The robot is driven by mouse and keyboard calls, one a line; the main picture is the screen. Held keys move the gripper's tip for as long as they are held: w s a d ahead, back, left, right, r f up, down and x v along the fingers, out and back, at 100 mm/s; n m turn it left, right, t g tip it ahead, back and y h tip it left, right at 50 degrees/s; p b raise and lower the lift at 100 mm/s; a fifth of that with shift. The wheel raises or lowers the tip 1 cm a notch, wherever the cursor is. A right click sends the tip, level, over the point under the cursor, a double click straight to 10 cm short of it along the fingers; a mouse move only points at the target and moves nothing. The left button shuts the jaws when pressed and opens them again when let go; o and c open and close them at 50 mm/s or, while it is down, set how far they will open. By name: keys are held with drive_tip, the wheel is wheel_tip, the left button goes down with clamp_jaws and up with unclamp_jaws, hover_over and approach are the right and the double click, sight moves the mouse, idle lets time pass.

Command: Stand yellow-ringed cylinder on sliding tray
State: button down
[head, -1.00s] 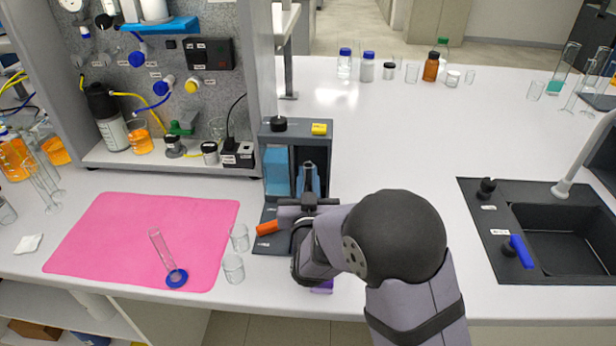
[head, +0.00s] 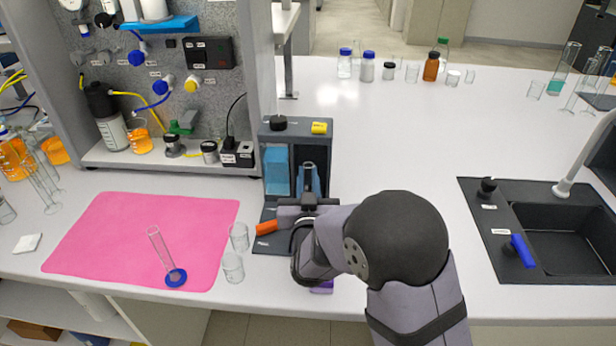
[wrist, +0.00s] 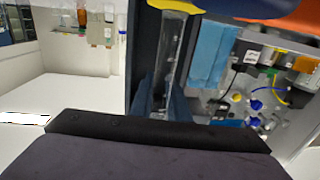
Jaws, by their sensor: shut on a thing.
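The yellow-ringed cylinder is a clear glass tube (wrist: 172,62), with its yellow ring (wrist: 180,5) at the top edge of the wrist view, which appears upside down. My gripper (wrist: 164,95) is shut on the tube, a blue-grey finger on each side. In the head view the upper tube (head: 308,172) shows upright between the fingers (head: 308,188), in front of the dark rig. Its lower end is hidden there by my arm. The sliding tray appears to be the dark part with the orange handle (head: 266,228), low at the rig's front. Contact between ring and tray cannot be seen.
Two empty beakers (head: 239,237) (head: 233,267) stand left of the rig. A blue-footed cylinder (head: 162,250) stands on the pink mat (head: 100,235). The rig's blue block (head: 276,165) is close left of the tube. The bench to the right is clear up to the sink (head: 560,235).

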sight(307, 166)
drive_tip(key=shift+f+b, duration=0.4)
drive_tip(key=shift+b, duration=0.05)
idle(0.4)
idle(0.4)
drive_tip(key=c, duration=1.5)
unclamp_jaws()
drive_tip(key=shift+r, duration=0.2)
drive_tip(key=shift+a+r+p, duration=0.1)
drive_tip(key=shift+r+p, duration=1.95)
drive_tip(key=shift+r, duration=1)
